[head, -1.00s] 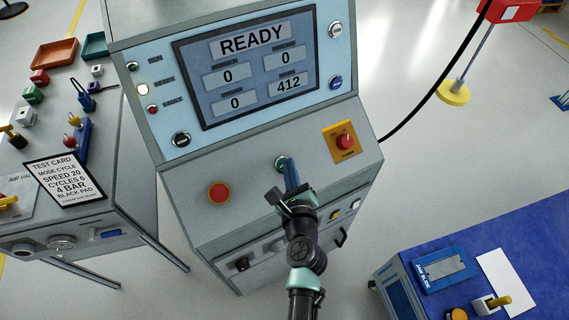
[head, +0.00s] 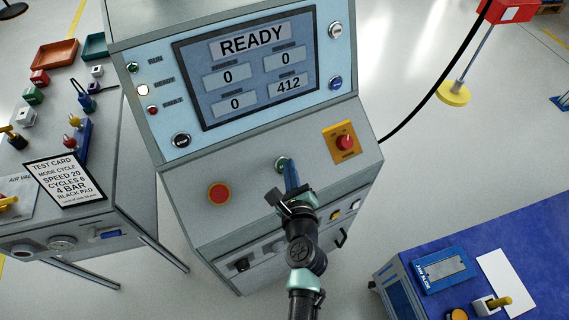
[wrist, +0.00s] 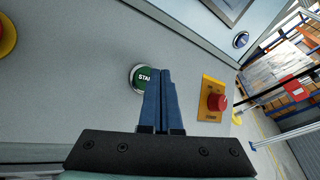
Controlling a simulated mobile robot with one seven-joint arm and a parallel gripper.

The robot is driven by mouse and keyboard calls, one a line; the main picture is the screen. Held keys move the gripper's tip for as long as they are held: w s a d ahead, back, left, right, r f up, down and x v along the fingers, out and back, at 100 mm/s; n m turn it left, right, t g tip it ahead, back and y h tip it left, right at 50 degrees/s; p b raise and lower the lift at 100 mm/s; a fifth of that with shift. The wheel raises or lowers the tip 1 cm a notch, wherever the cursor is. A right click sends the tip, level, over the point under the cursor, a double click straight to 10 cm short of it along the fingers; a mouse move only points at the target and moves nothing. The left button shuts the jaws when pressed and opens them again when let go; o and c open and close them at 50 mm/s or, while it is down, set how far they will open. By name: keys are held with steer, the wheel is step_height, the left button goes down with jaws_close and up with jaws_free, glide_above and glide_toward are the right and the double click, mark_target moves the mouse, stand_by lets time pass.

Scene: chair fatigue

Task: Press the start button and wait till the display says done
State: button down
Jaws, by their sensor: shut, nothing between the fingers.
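The control cabinet's display (head: 245,68) reads READY, with number fields of 0, 0, 0 and 412. The green start button (head: 282,163) is on the sloped panel, partly hidden by my gripper (head: 287,167). In the wrist view the button (wrist: 138,77) has a silver ring and the letters "STA" show; the rest is behind the fingers. My gripper (wrist: 165,72) is shut and empty, its blue fingertips over the right part of the button. I cannot tell whether they touch it.
A red button (head: 219,193) is left of the start button. A red knob on a yellow plate (head: 345,142) is to its right. A test card (head: 65,180) lies on the left bench. A blue-topped table (head: 400,258) stands at lower right.

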steer(key=shift+f, duration=0.15)
stand_by(0.6)
steer(key=shift+w+a+f+b, duration=0.1)
steer(key=shift+w+f+b, duration=0.1)
steer(key=shift+b, duration=0.1)
steer(key=shift+w+a+f+b, duration=0.15)
steer(key=shift+f+b, duration=0.15)
steer(key=shift+f, duration=0.05)
stand_by(0.6)
steer(key=shift+r, duration=0.1)
steer(key=shift+s+d+r+p, duration=0.25)
steer(key=shift+s+r+p, duration=0.15)
steer(key=shift+r+p, duration=0.25)
